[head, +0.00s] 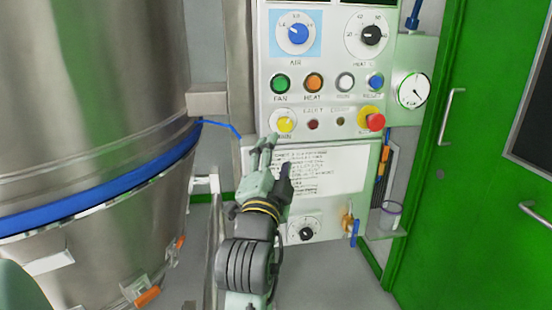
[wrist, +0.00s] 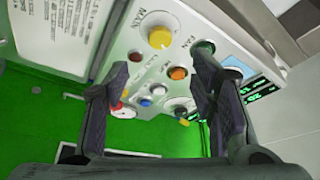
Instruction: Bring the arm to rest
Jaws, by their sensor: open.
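My gripper (head: 277,160) is in front of the lower part of the control panel (head: 268,95), just below the yellow knob (head: 286,124). In the wrist view my gripper (wrist: 160,95) has its two dark fingers wide apart with nothing between them. The panel's yellow knob (wrist: 160,38) and orange button (wrist: 178,73) show beyond the fingers. My arm reaches up from the bottom of the head view. I cannot tell whether the fingertips touch the panel.
A large steel vessel (head: 90,90) with a blue band (head: 110,182) fills the left. A red emergency stop (head: 375,121), a gauge (head: 411,90) and a shelf with a clear cup (head: 390,214) are to the right. A green door (head: 480,130) stands at far right.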

